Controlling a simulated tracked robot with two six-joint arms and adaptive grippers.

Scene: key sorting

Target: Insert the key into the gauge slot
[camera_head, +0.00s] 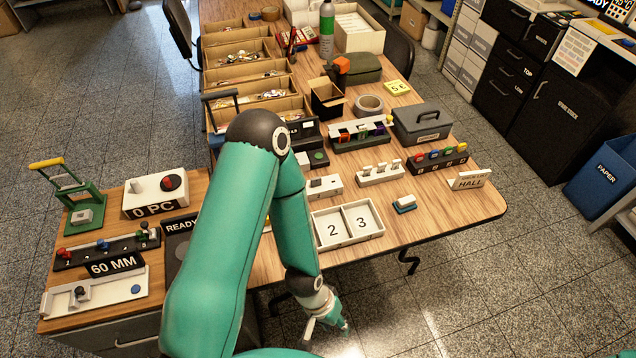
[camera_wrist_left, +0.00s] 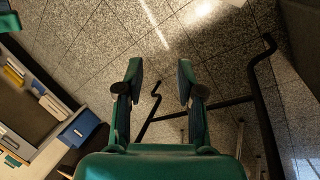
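My left gripper (camera_head: 327,322) hangs past the near edge of the table, over the floor. In the left wrist view the left gripper (camera_wrist_left: 160,72) has its two fingers apart, with only floor and a dark table leg behind the gap. A white gauge-like tray (camera_head: 110,299) with a small grey knobbed piece lies at the front left, beside a black "60 MM" sign (camera_head: 115,265). I cannot tell which part is the gauge slot. Small metallic items (camera_head: 241,57) lie in the wooden bins, too small to single out a key. My right gripper is not in view.
A white tray marked 2 and 3 (camera_head: 346,239) stands near the table edge, with a blue-and-white block (camera_head: 404,203) to its right. A green press (camera_head: 77,205) and a "0 PC" box (camera_head: 155,195) stand at left.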

